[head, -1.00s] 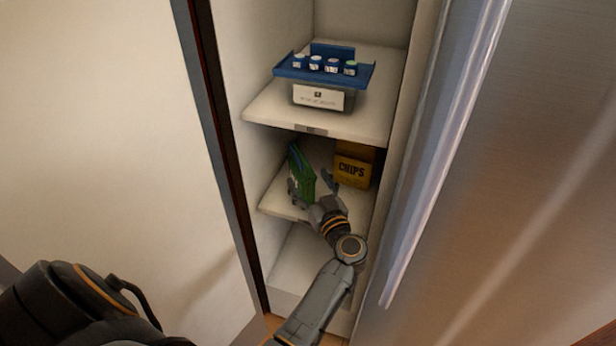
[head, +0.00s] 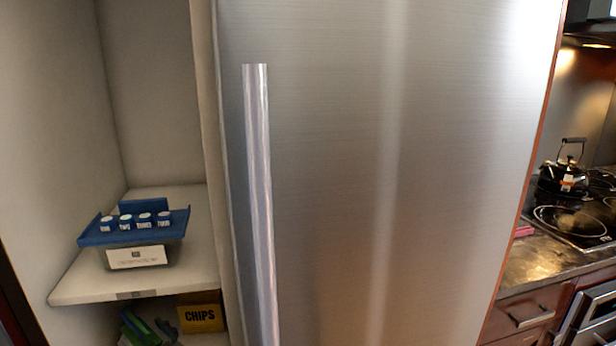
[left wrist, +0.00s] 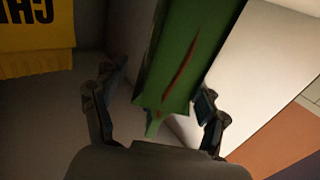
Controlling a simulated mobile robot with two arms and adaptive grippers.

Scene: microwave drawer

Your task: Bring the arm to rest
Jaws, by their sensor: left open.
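My left gripper (left wrist: 156,98) is open in the left wrist view, with one finger on each side of a green packet (left wrist: 180,55). The packet stands on a shelf and has a dark red streak on its face. I cannot tell whether either finger touches it. In the head view the green packet (head: 136,326) shows at the bottom left edge, and only a small grey part of the left gripper appears beside it. The rest of the left arm is out of that view. My right gripper is in neither view.
A yellow chips box (head: 201,313) sits beside the packet. On the shelf (head: 85,290) above, a blue tray (head: 100,238) with several small jars rests on a labelled container (head: 140,257). A steel fridge door with a long handle (head: 258,190) stands to the right. A kettle (head: 562,178) is on the stove.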

